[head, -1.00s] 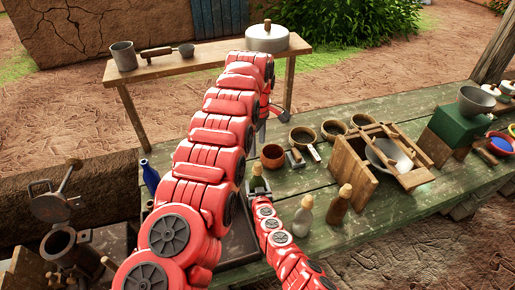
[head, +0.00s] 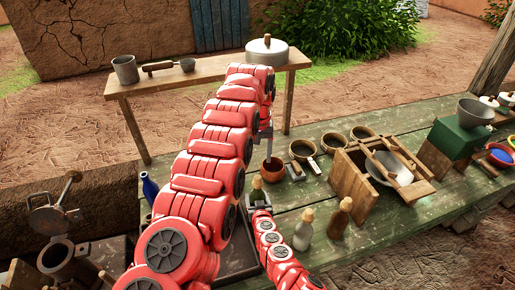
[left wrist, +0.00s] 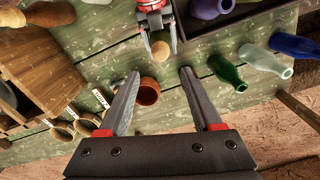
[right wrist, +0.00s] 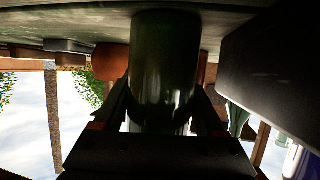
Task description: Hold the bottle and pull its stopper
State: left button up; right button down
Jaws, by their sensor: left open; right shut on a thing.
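My right gripper (right wrist: 165,120) is shut on a dark green bottle (right wrist: 165,65), which fills the middle of the right wrist view. In the head view my right gripper (head: 259,201) holds it among the things on the green table, with its tan stopper (head: 257,183) on top. The stopper also shows in the left wrist view (left wrist: 160,50), just beyond my left fingertips. My left gripper (left wrist: 160,75) is open and empty, pointing down above the table.
A clear bottle (head: 303,232) and a brown bottle (head: 340,220), both stoppered, stand right of my right gripper. A wooden crate (head: 355,185) and several bowls are behind them. A dark tray (left wrist: 215,30) with loose bottles lies beside the held bottle.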

aim_at(258, 177)
pick_arm(q)
notch_tip(258, 177, down, 9)
jog(key=shift+r, duration=0.1)
grip_shut()
dwell(0.4)
jog(key=shift+r, duration=0.25)
dwell(0.7)
jog(key=shift+r, duration=0.95)
